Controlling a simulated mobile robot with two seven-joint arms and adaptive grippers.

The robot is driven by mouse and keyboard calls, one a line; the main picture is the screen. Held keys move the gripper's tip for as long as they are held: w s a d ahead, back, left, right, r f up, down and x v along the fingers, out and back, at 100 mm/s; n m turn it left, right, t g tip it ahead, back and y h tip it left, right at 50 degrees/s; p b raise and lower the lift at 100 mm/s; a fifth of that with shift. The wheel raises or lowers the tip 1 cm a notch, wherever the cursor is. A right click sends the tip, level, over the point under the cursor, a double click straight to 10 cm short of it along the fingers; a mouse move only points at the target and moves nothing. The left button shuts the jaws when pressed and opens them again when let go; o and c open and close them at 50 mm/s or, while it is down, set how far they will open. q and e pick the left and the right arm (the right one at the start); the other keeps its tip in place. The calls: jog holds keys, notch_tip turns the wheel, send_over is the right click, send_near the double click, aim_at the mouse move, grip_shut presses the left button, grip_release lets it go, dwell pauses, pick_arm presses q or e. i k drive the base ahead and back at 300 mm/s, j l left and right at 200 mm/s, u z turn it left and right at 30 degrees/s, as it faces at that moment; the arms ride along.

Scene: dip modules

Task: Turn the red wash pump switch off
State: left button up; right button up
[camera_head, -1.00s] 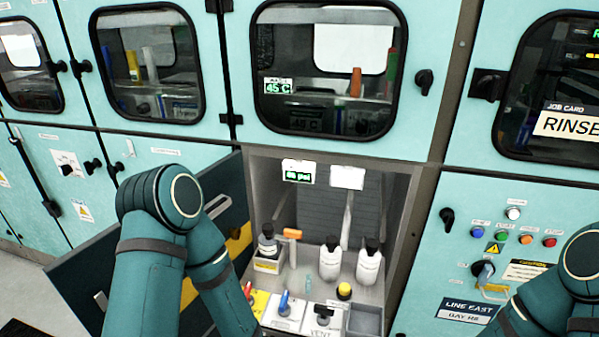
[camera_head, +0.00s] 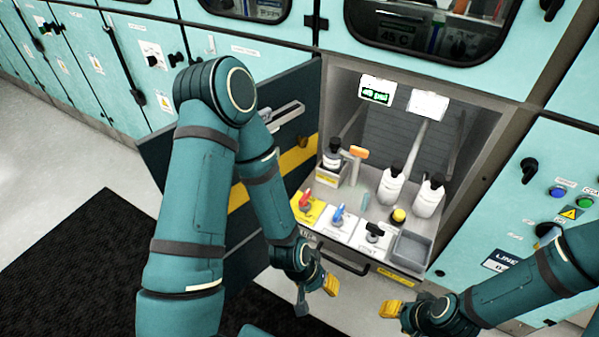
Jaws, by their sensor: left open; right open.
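A red-handled switch (camera_head: 305,200) sits on a yellow plate at the front left of the open compartment's shelf. I cannot read its label, and its handle appears tilted. A blue-handled switch (camera_head: 338,214) and a black-handled switch (camera_head: 375,233) stand to its right on white plates. My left gripper (camera_head: 316,295) is open and empty, below and in front of the shelf, apart from the switches. My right gripper (camera_head: 393,312) is open and empty, lower and to the right, with its far finger partly hidden.
A dark open door (camera_head: 225,165) stands left of the compartment, behind my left arm. Two white bottles (camera_head: 392,186), a yellow button (camera_head: 398,215) and a grey bin (camera_head: 410,250) share the shelf. An orange-topped item (camera_head: 358,153) stands behind the switches. A green-lit display (camera_head: 376,92) hangs above.

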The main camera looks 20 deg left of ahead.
aim_at(303, 200)
jog(key=u, duration=0.75)
